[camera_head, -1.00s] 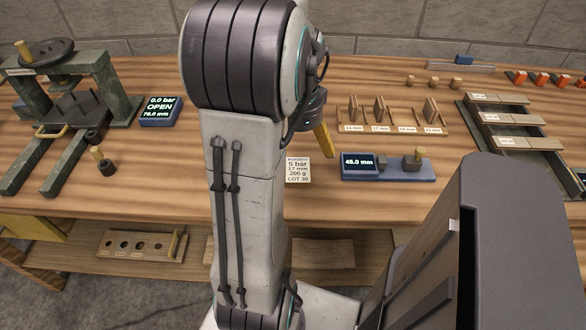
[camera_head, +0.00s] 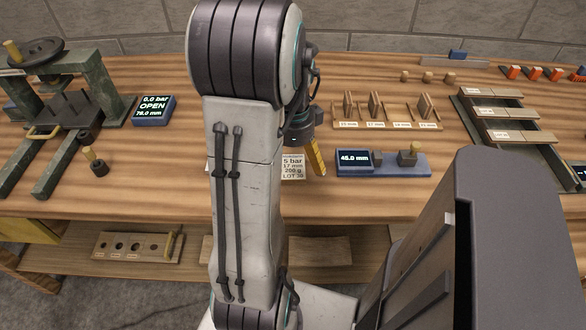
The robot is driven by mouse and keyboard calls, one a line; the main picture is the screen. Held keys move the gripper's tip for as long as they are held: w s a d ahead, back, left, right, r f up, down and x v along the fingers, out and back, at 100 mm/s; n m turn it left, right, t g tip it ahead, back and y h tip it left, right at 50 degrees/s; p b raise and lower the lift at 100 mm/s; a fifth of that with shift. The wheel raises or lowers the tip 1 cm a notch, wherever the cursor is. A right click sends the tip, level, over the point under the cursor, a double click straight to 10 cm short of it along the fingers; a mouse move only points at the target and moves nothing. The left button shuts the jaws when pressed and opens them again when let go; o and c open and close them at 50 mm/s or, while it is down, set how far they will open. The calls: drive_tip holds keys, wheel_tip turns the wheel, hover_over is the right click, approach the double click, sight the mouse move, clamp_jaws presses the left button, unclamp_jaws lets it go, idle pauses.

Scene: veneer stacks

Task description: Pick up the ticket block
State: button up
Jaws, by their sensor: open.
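The ticket block, a small pale card-like block (camera_head: 293,170) printed "5 bar, 17 mm, 200 g, LOT 38", is on the wooden bench in the middle of the head view. My arm hides part of its left side. My gripper (camera_head: 316,158) hangs from the arm's end just right of the block, with a yellow finger pointing down. The gripper is open and holds nothing that I can see. Its other finger is not clearly visible, and I cannot tell how high its tip is above the bench.
A blue gauge reading 45.0 mm (camera_head: 383,172) stands close to the right. Behind it is a rack of labelled veneer pieces (camera_head: 388,126). A press (camera_head: 60,100) and its display (camera_head: 153,111) stand left. Slatted trays (camera_head: 506,128) are at right. Bare bench lies left of my arm.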

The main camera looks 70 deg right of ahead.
sight(293, 166)
drive_tip(key=shift+f, duration=1.15)
drive_tip(key=c, duration=1.3)
